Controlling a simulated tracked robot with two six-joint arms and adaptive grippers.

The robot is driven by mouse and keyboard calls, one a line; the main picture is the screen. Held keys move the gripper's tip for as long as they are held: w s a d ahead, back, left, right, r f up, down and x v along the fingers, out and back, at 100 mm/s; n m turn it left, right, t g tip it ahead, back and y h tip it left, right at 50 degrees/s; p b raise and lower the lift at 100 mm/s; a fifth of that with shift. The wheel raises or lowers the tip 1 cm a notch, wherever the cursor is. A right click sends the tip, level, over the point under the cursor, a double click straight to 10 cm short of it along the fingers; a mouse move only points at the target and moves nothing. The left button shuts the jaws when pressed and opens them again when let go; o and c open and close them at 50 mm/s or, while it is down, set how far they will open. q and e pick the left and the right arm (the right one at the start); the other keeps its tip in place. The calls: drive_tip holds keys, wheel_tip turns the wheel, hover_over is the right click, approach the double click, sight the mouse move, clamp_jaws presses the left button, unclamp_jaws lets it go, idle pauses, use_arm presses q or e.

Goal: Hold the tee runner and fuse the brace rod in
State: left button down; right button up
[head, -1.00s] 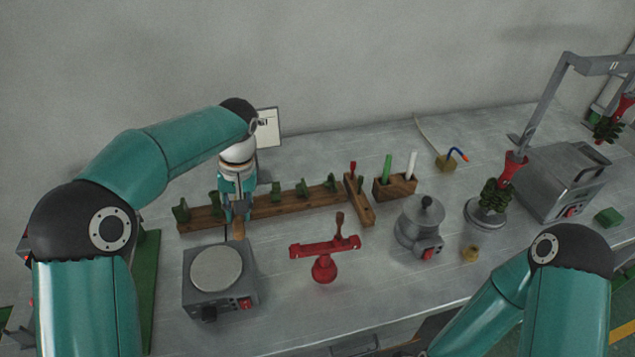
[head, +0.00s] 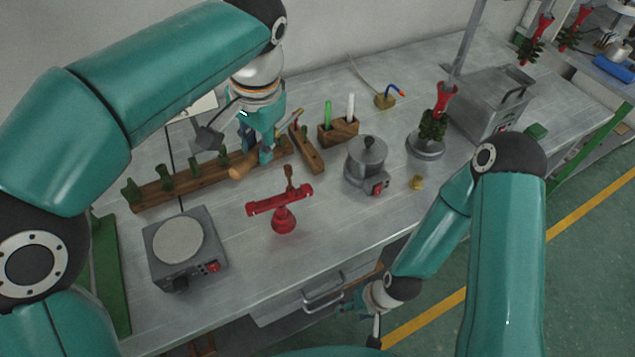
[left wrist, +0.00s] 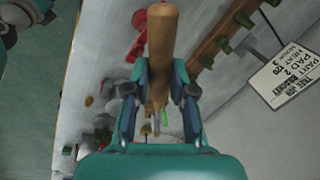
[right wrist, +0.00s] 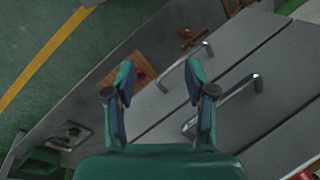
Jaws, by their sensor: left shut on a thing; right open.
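A red tee-shaped piece, apparently the tee runner (head: 280,200), stands on a round red foot at mid-bench. A small brown upright piece (head: 289,177) sits at its bar; I cannot tell whether it is the brace rod. My left gripper (head: 265,152) is shut on a wooden-handled tool (head: 242,170), above the wooden rack behind the tee. The handle also shows in the left wrist view (left wrist: 161,45), between the fingers; its tip is unclear. My right gripper (right wrist: 159,78) is open and empty, low by the bench's front drawers.
A hot plate (head: 185,245) stands left of the tee, a lidded metal pot (head: 366,165) right of it. The rack (head: 150,198) holds several green pieces. A wooden block (head: 338,132) holds green and white rods. Drawer handles (head: 322,293) jut out near my right gripper.

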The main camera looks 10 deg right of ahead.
drive_tip(key=s+d+m+g+y, duration=0.1)
drive_tip(key=s+m+g, duration=0.2)
drive_tip(key=s+m, duration=0.7)
drive_tip(key=w+a+r+m+t+y, duration=0.1)
drive_tip(key=w+a+r+m+y, duration=0.2)
drive_tip(key=a+r+m+y, duration=0.45)
drive_tip(key=w+a+r+m+y, duration=0.3)
drive_tip(key=a+r+m+y, duration=0.1)
drive_tip(key=r+m, duration=0.5)
drive_tip(key=t, duration=0.6)
approach(280, 207)
drive_tip(key=shift+n, duration=0.45)
drive_tip(key=s+f, duration=0.5)
drive_tip(key=shift+a, duration=0.2)
drive_tip(key=w+n, duration=0.2)
drive_tip(key=w+d+r+n, duration=0.1)
drive_tip(key=n, duration=0.1)
drive_tip(key=w+d+n+y, duration=0.1)
drive_tip(key=w, duration=0.1)
drive_tip(key=shift+w+d+r+n, duration=0.2)
drive_tip(key=shift+w+n, duration=0.1)
drive_tip(key=shift+n, duration=0.1)
drive_tip(key=shift+w+n, duration=0.2)
drive_tip(key=shift+n, duration=0.3)
drive_tip(key=shift+w+r+n, duration=0.1)
drive_tip(key=shift+n, duration=0.2)
drive_tip(key=shift+a, duration=0.2)
drive_tip(key=x, duration=1.1)
drive_tip(key=shift+a+r, duration=0.1)
drive_tip(key=shift+a, duration=0.15)
